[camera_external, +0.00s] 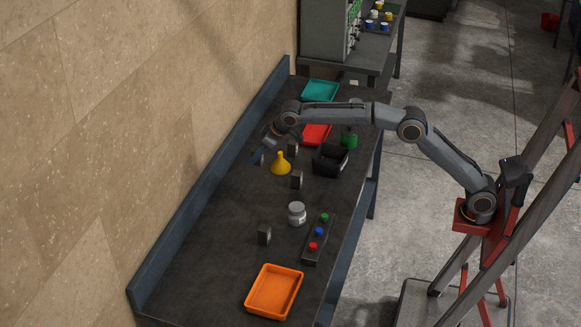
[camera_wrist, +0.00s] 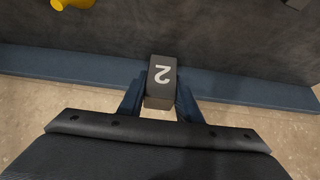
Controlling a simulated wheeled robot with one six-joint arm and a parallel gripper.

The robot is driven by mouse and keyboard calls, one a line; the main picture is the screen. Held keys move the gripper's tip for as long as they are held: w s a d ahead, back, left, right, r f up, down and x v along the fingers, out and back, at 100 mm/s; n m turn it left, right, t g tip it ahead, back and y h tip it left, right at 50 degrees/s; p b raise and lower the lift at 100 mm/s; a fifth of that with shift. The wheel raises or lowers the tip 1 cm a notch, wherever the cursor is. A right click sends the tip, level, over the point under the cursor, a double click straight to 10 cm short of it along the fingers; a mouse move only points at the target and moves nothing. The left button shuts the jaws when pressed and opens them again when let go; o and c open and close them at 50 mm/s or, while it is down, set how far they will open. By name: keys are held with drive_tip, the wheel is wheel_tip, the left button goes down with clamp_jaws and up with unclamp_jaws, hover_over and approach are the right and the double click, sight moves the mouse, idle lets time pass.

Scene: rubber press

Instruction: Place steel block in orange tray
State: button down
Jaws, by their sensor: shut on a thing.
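My gripper (camera_external: 260,157) is near the wall side of the bench, left of the yellow funnel. In the wrist view my gripper (camera_wrist: 160,98) is shut on a dark grey block (camera_wrist: 161,76) marked "2", held between the blue fingers. I cannot tell its height above the bench. Similar dark blocks stand on the bench: one behind the funnel (camera_external: 292,150), one in front of it (camera_external: 297,180), and one farther forward (camera_external: 264,235). Which is steel is not clear from looks. The orange tray (camera_external: 250,303) lies empty at the near end of the bench, far from my gripper.
A black bin (camera_external: 329,162), red tray (camera_external: 318,133) and teal tray (camera_external: 320,90) are farther back. A blue rail (camera_external: 215,177) edges the wall side.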

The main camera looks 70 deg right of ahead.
drive_tip(key=s+a+f+n+y+p, duration=0.1)
drive_tip(key=s+a+f+n, duration=0.15)
drive_tip(key=a, duration=0.95)
drive_tip(key=s+a+f+n+y+p, duration=0.15)
drive_tip(key=s+a, duration=0.25)
drive_tip(key=a, duration=0.8)
drive_tip(key=n+g+y+p, duration=0.2)
drive_tip(key=n+p, duration=0.1)
drive_tip(key=n, duration=0.2)
hover_over(268, 298)
drive_tip(key=s+d, duration=0.2)
wheel_tip(268, 298, down, 3)
drive_tip(key=shift+w+a+f+p, duration=0.1)
drive_tip(key=shift+f+p, duration=0.45)
drive_tip(key=shift+f, duration=1.95)
drive_tip(key=shift+w+f+p, duration=0.1)
drive_tip(key=shift+f+p, duration=0.4)
drive_tip(key=shift+f, duration=2)
drive_tip(key=shift+f, duration=0.1)
drive_tip(key=c, duration=1.7)
unclamp_jaws()
drive_tip(key=shift+f, duration=0.2)
drive_tip(key=o, duration=0.4)
drive_tip(key=shift+s, duration=0.1)
drive_tip(key=shift+r, duration=0.1)
